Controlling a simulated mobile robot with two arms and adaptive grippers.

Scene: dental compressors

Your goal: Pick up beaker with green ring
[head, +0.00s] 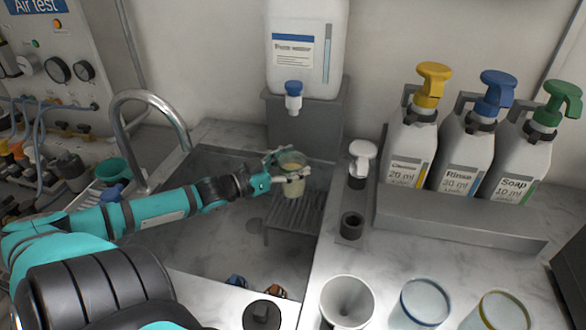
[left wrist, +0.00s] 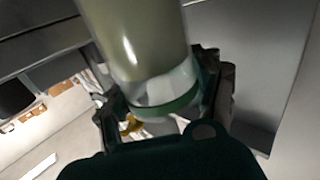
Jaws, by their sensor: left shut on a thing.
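The beaker with green ring (left wrist: 140,50) fills the upper middle of the left wrist view, its green band near one end and a cloudy olive-grey look above it. In the head view the beaker (head: 292,186) is over the sink, below the blue tap of the water container. My left gripper (head: 288,172) is shut on it, with the fingers around its sides. It looks about upright in the head view. Whether it touches the rack below is hard to tell. My right gripper is not in view.
A water container (head: 306,50) stands on a grey stand behind the sink (head: 185,245). A slatted rack (head: 292,218) lies under the beaker. Pump bottles (head: 408,145) stand at right. A faucet (head: 150,97) arches at left.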

